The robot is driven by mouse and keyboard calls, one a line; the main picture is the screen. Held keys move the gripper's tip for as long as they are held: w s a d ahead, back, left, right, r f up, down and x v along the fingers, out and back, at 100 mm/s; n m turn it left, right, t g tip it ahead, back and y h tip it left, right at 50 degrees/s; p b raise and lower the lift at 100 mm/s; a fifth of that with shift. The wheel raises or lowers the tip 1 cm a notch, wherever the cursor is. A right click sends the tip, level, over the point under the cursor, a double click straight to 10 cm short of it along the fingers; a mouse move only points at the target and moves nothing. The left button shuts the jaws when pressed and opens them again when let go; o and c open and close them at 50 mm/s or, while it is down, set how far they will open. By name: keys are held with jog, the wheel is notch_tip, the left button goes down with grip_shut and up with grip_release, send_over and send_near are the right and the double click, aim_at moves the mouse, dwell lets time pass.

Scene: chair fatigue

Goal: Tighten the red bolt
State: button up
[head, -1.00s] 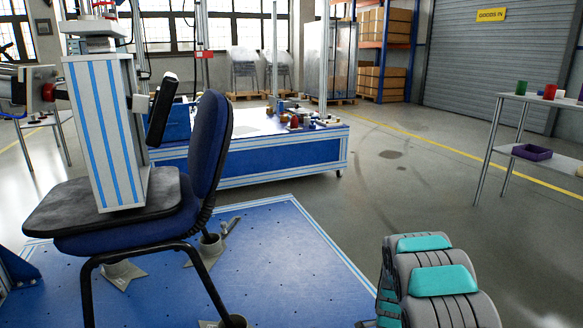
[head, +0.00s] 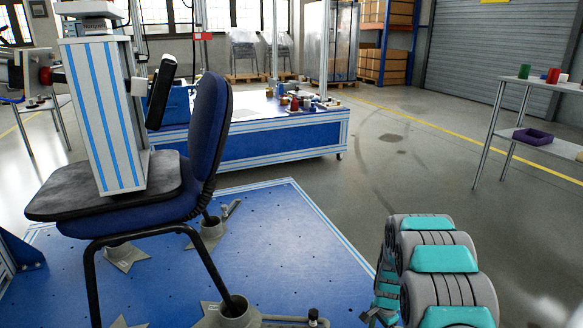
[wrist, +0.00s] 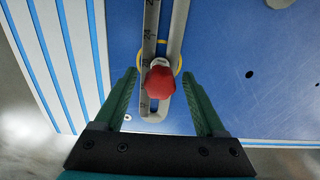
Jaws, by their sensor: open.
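The red bolt (wrist: 160,83) shows in the wrist view. It stands in the slot of a grey marked bar (wrist: 148,40) on the blue platform, with a yellow ring partly showing around its base. My gripper (wrist: 159,78) is open, with one green finger on each side of the bolt and a visible gap on both sides. I cannot tell how high the fingertips are relative to the bolt head. I cannot make out the red bolt in the head view. A grey clamp foot (head: 228,315) holds a chair leg there.
A blue chair (head: 208,135) with a striped column (head: 105,115) on its seat stands on the blue platform (head: 290,235). A low blue bench (head: 250,143) stands behind.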

jog(key=shift+n, duration=1.3)
jog(key=n, duration=0.3)
jog(key=shift+n, duration=0.6)
jog(key=n, duration=0.4)
jog(key=shift+c, duration=0.3)
